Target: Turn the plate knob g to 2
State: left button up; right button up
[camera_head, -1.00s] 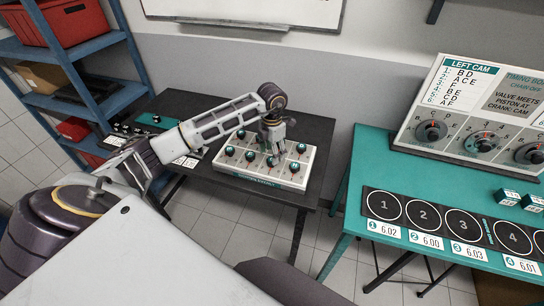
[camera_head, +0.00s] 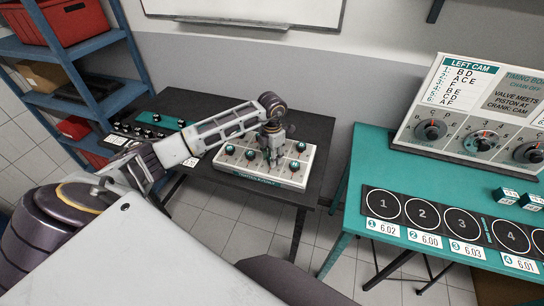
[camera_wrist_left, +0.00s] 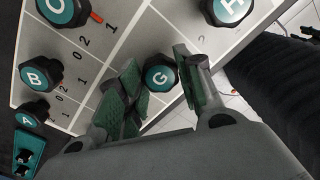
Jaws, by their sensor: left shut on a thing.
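The plate knob g (camera_wrist_left: 160,76) is a dark knob with a teal cap lettered G, and it sits between the fingers of my left gripper (camera_wrist_left: 165,85) in the left wrist view. In the head view the left gripper (camera_head: 273,156) points down over the middle of the white knob plate (camera_head: 222,168) and hides knob g. The left gripper is shut on knob g. The fingers cover the knob's sides, and I cannot make out its pointer or the numbers around it. My right gripper is not in view.
Knob H (camera_wrist_left: 229,9), knob B (camera_wrist_left: 40,76) and knob A (camera_wrist_left: 31,114) stand on the same plate. The plate lies on a dark table (camera_head: 311,130). A teal bench (camera_head: 360,163) with numbered circles stands right; a blue shelf (camera_head: 118,97) stands left.

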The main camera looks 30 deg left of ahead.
pick_arm(q)
jog(key=shift+c, duration=0.7)
